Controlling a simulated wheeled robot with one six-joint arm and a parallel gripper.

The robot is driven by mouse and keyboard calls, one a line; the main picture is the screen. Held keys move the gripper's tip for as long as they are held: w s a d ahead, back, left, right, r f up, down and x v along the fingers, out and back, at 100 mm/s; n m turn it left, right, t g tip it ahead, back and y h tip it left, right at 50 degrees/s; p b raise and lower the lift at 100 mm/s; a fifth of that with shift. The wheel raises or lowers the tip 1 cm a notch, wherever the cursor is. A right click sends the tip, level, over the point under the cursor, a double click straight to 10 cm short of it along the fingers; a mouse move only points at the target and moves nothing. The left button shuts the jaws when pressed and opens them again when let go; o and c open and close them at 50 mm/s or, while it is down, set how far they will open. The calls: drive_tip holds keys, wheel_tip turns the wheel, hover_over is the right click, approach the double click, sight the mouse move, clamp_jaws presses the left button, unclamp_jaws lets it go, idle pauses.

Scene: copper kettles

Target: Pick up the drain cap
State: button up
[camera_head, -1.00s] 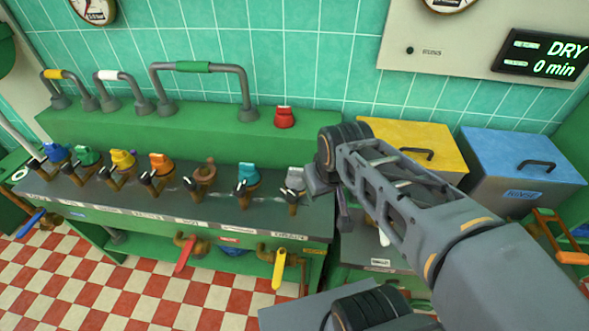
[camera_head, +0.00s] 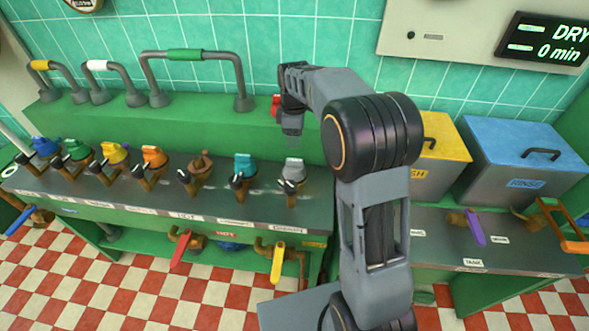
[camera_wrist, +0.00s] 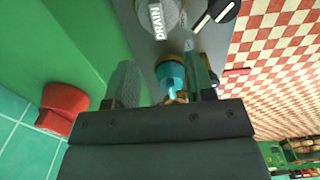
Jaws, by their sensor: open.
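The drain cap (camera_head: 294,169) is grey and sits on the rightmost brass valve of the row on the grey counter. In the wrist view the grey cap (camera_wrist: 170,14) shows at the top edge, cut off, with "DRAIN" lettered beside it. My gripper (camera_head: 291,128) hangs above and behind the cap, over the green ledge, apart from it. In the wrist view my gripper (camera_wrist: 160,60) is open and empty, with a teal cap (camera_wrist: 171,75) showing between its fingers farther off.
Other coloured caps, such as the teal cap (camera_head: 244,164) and the orange cap (camera_head: 154,156), stand to the left. A red knob (camera_head: 275,105) on the ledge is partly hidden by my gripper; it also shows in the wrist view (camera_wrist: 62,108). Yellow (camera_head: 445,140) and blue (camera_head: 525,150) lidded tanks stand right.

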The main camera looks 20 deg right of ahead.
sight(295, 160)
wheel_tip(295, 160, down, 10)
drive_tip(key=shift+d+f+p, duration=0.1)
drive_tip(key=shift+f+p, duration=0.15)
drive_tip(key=shift+p, duration=0.15)
idle(0.3)
drive_tip(key=shift+c, duration=0.3)
drive_tip(key=shift+w, duration=0.1)
clamp_jaws()
